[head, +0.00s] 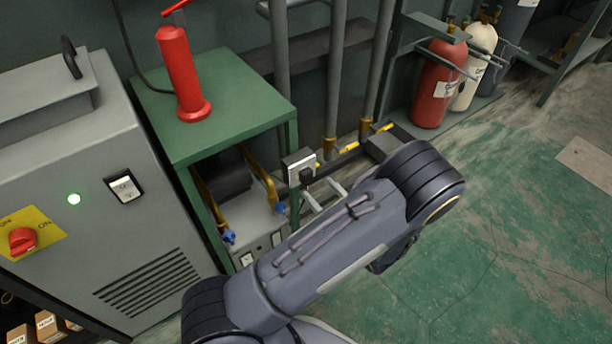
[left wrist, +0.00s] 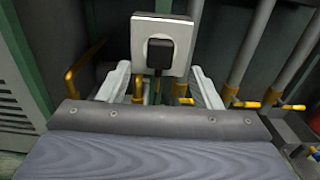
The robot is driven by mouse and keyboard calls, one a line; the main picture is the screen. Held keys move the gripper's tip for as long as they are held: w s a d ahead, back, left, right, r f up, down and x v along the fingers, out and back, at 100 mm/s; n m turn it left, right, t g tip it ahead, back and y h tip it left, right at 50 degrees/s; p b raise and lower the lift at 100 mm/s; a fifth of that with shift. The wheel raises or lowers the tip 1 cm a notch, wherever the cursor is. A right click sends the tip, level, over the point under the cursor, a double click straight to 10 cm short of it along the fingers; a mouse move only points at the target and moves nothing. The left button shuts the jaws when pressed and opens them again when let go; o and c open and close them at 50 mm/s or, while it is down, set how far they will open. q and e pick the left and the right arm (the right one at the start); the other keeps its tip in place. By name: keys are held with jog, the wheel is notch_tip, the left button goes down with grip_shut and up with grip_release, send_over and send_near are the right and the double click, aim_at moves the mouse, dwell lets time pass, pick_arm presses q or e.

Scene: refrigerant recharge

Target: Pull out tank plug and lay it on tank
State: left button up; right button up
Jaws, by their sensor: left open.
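A black plug (head: 306,176) sits in a pale square wall socket (head: 297,162) beside the green stand. The left wrist view shows the plug (left wrist: 160,53) in the middle of the socket plate (left wrist: 145,35). My left gripper (head: 324,194) is open and empty, just in front of and below the socket. Its two pale fingers (left wrist: 162,88) are spread to either side of the plug, apart from it. Under the stand are a dark cylinder (head: 222,178) and a grey box (head: 262,226) with yellow pipes and blue fittings; I cannot tell which is the tank. My right gripper is not in view.
A red extinguisher-like cylinder (head: 181,75) stands on the green stand (head: 240,95). A grey cabinet (head: 75,150) with a red knob is at left. Vertical pipes (head: 335,70) with yellow valves rise behind the socket. Red and cream cylinders stand at the back right. The green floor at right is clear.

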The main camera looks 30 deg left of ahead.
aim_at(309, 178)
pick_arm(q)
jog(key=shift+x, duration=2.6)
grip_shut()
jog(key=v, duration=0.6)
jog(key=shift+p, duration=0.45)
dwell(0.4)
